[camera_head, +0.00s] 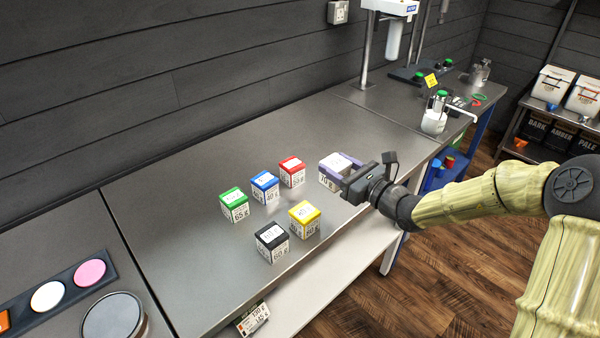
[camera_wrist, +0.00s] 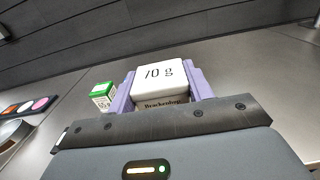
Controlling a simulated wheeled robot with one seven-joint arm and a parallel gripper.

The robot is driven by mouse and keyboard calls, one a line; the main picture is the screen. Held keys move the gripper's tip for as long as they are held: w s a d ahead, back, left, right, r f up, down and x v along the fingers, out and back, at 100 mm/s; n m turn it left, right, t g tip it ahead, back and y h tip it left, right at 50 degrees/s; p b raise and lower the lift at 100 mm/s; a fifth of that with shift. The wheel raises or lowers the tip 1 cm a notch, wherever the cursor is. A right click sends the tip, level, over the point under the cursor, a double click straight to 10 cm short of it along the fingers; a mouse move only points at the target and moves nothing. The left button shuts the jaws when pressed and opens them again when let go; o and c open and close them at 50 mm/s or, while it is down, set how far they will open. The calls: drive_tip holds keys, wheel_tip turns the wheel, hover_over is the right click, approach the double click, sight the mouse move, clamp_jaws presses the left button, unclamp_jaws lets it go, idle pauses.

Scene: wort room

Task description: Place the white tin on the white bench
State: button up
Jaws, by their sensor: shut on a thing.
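The white tin (camera_head: 331,172) is a small cube with a white lid, marked 70 g, near the right part of the steel worktop. My gripper (camera_head: 341,164) is shut on it, with a purple finger on each side. In the wrist view the white tin (camera_wrist: 160,76) sits squarely between the fingers of my gripper (camera_wrist: 160,92). I cannot tell whether its base touches the worktop. A long white surface (camera_head: 345,268), which looks like the white bench, runs lower down along the front of the worktop.
Green (camera_head: 234,205), blue (camera_head: 265,187), red (camera_head: 292,171), yellow (camera_head: 304,218) and black (camera_head: 271,242) tins stand on the steel worktop (camera_head: 180,245) left of my gripper. A white jug (camera_head: 434,120) stands further right.

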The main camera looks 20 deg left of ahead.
wheel_tip(320, 180, down, 6)
drive_tip(key=shift+r, duration=0.2)
drive_tip(key=shift+f, duration=1.9)
drive_tip(key=shift+f, duration=0.15)
drive_tip(key=o, duration=1)
drive_tip(key=shift+o, duration=0.2)
